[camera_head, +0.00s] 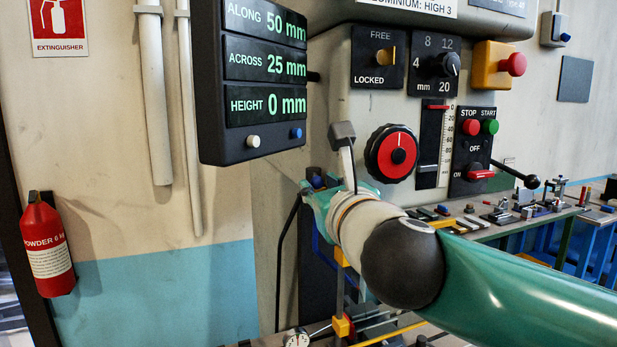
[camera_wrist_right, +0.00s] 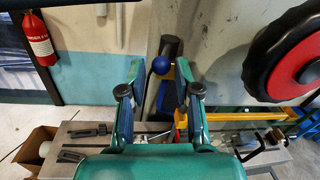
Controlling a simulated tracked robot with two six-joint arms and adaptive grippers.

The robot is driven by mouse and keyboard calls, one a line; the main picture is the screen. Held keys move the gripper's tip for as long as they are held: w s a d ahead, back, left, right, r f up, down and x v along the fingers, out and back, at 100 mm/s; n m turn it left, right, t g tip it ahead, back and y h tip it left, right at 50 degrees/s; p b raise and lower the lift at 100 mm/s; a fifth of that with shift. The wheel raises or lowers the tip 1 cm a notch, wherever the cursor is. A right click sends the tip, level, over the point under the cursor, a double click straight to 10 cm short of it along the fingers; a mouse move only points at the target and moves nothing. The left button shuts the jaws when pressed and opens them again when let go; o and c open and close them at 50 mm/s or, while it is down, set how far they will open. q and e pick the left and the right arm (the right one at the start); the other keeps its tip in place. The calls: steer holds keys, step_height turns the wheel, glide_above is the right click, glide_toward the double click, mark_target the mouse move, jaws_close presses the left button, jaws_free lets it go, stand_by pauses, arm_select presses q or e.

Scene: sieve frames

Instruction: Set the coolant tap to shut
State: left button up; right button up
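A small blue ball, which looks like the coolant tap's knob (camera_head: 316,181), shows beside the machine column, partly hidden by my right wrist. In the right wrist view the blue knob (camera_wrist_right: 161,65) appears between the fingertips, next to a dark cylinder. No label or shut mark for it is readable, so its setting cannot be told. My right gripper (camera_wrist_right: 159,80) is open, with a finger on either side of the knob in the picture; no contact is visible. In the head view my right wrist hides most of this gripper. My left gripper is not in view.
A red and black handwheel (camera_head: 391,154) is close to the right of my right wrist. The dark readout box (camera_head: 252,146) hangs to the upper left. A red extinguisher (camera_head: 46,248) is on the left wall. A bench with tools (camera_head: 480,222) stands at right.

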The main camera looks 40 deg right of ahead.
mark_target(319, 185)
steer(key=shift+x, duration=1.7)
jaws_close()
